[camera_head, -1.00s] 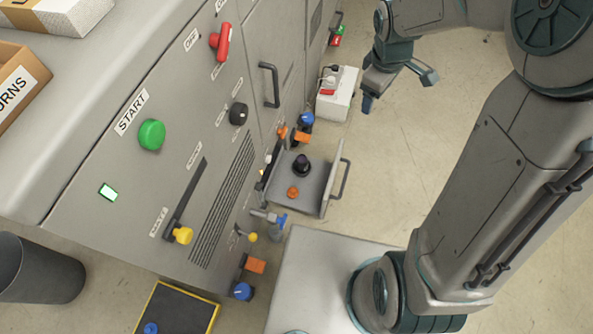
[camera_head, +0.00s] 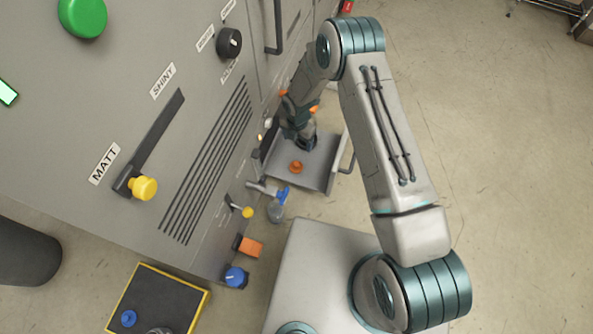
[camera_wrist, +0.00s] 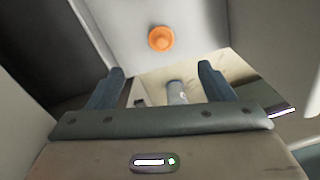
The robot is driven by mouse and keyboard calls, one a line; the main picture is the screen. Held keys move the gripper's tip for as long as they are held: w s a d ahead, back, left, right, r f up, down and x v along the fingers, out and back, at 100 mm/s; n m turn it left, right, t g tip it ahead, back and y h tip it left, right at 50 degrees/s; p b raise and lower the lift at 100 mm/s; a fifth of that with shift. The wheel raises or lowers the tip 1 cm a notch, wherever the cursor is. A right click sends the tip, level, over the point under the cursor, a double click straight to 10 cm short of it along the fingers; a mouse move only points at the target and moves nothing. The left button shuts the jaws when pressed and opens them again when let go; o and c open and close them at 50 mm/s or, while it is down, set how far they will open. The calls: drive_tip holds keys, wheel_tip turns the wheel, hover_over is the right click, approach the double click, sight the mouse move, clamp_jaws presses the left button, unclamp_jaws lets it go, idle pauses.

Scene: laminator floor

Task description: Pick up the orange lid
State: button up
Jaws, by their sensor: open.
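The orange lid (camera_head: 296,167) is a small round piece with a raised knob. It lies on the grey tray (camera_head: 318,180) that stands out from the machine's lower front. In the wrist view the lid (camera_wrist: 161,38) shows at top centre, beyond the fingertips and apart from them. My gripper (camera_wrist: 160,70) is open, with nothing between its blue-grey fingers. In the head view my arm reaches down over the tray's far part, behind the lid, and its fingertips are hard to make out there.
Below the tray, a blue-handled valve (camera_head: 283,194), a yellow knob (camera_head: 247,212), an orange tag (camera_head: 250,247) and a blue knob (camera_head: 236,277) stick out from the machine. The tray has a raised side with a handle (camera_head: 349,155). Open floor (camera_head: 480,130) lies to the right.

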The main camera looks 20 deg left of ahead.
drive_tip(key=b, duration=0.3)
hover_over(297, 163)
drive_tip(key=shift+n, duration=0.3)
drive_tip(key=f, duration=1)
drive_tip(key=shift+a, duration=0.25)
drive_tip(key=f+b, duration=0.1)
drive_tip(key=f, duration=0.1)
drive_tip(key=f+b, duration=0.1)
drive_tip(key=f, duration=0.2)
drive_tip(key=shift+s+d+f+b, duration=0.1)
drive_tip(key=shift+d+f+b, duration=0.1)
drive_tip(key=shift+f+b, duration=0.15)
drive_tip(key=c, duration=1)
